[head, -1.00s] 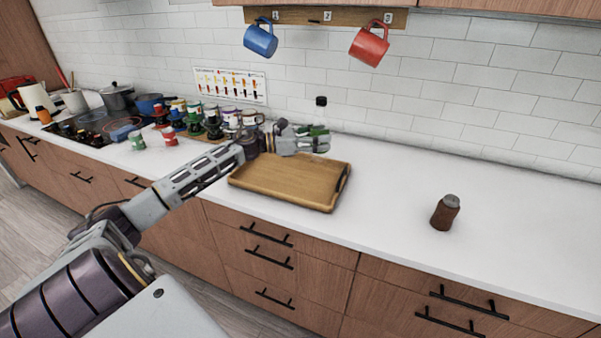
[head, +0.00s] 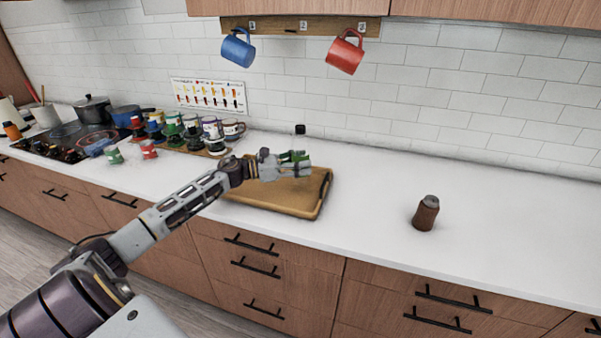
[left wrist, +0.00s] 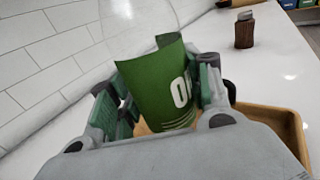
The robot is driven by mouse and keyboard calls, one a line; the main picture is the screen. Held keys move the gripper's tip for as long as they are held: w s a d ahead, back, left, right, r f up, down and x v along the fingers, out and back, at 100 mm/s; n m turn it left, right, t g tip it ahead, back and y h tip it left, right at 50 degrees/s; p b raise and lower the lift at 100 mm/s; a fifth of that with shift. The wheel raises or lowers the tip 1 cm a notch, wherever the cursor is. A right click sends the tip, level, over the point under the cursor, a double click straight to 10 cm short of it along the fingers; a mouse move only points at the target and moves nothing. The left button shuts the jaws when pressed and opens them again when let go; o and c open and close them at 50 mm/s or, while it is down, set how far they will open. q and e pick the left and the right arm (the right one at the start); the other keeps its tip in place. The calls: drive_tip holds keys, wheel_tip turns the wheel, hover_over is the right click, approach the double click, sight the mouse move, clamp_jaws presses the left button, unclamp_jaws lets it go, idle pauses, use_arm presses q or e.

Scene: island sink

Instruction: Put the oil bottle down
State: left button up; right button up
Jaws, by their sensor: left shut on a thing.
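The oil bottle (left wrist: 158,85) has a green label with white letters and fills the middle of the left wrist view. In the head view its dark cap (head: 300,130) rises above my left gripper (head: 298,165). The gripper is shut on the bottle, with a finger on each side of the label. The bottle looks upright at the back right of the wooden tray (head: 268,203). The bottle's base is hidden, so I cannot tell whether it touches a surface. My right gripper is not in view.
A brown shaker (head: 426,213) stands alone on the white counter (head: 370,190) at the right. Several cups and jars (head: 190,130) stand at the left by the stove. A blue mug (head: 238,48) and a red mug (head: 345,52) hang above.

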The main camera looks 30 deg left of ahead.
use_arm(q)
drive_tip(key=shift+f, duration=1.65)
drive_tip(key=shift+f, duration=0.1)
drive_tip(key=o, duration=1.4)
drive_tip(key=shift+c, duration=0.2)
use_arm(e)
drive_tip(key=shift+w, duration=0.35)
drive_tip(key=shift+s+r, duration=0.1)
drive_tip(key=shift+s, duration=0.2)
